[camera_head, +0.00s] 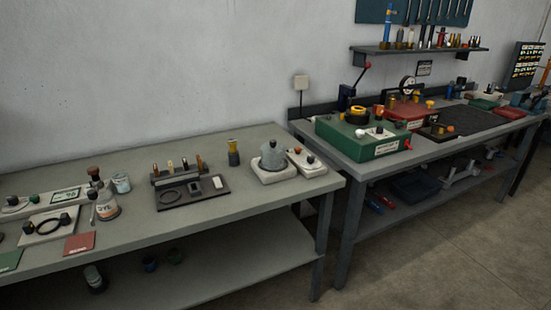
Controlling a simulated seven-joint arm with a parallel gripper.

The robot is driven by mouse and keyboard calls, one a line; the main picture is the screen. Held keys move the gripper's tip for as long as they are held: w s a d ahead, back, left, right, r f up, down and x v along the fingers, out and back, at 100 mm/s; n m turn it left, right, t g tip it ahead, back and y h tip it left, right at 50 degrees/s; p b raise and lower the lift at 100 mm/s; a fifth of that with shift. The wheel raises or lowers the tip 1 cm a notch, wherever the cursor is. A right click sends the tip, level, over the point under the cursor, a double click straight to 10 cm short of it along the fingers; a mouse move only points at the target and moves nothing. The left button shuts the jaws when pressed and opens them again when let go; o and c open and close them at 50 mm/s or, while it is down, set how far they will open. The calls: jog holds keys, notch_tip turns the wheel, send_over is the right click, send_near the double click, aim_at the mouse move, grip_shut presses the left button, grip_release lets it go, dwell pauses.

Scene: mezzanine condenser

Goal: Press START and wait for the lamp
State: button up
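No button legend reading START can be made out at this size. A small pale control box (306,162) with dark and orange-red knobs sits at the right end of the left bench, beside a domed grey vessel (272,157) on a pale base. A pale panel (17,213) with knobs and a greenish label or display (65,195) lies at the far left. A green machine (340,140) with a pale top plate and red knobs stands on the right bench. I cannot tell which part is the lamp or whether one is lit. My gripper is out of view.
Grey floor (440,240) lies open in front.

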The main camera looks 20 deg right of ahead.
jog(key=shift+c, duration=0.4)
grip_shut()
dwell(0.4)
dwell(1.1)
